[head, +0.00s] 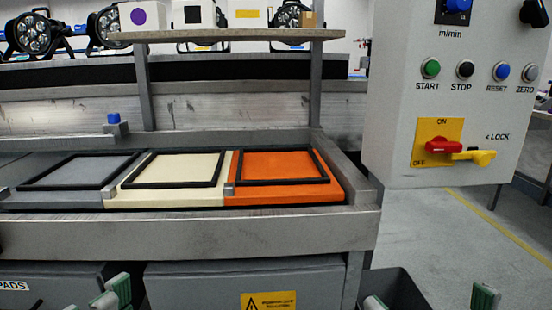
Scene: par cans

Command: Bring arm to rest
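My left gripper (111,294) shows at the bottom left, only as green and pale grey finger parts at the frame edge. They look close together, and I cannot tell whether it is open or shut. My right gripper (430,300) shows at the bottom right, with its two fingertips wide apart and nothing seen between them. Both are low, in front of the metal workbench (190,236). The arms themselves are below the frame.
Grey (75,172), cream (170,172) and orange (285,170) pads with black frames lie on the bench. A shelf (230,36) holds boxes; par cans (32,33) stand behind. A control box (445,100) hangs at right. Open floor (480,240) lies below it.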

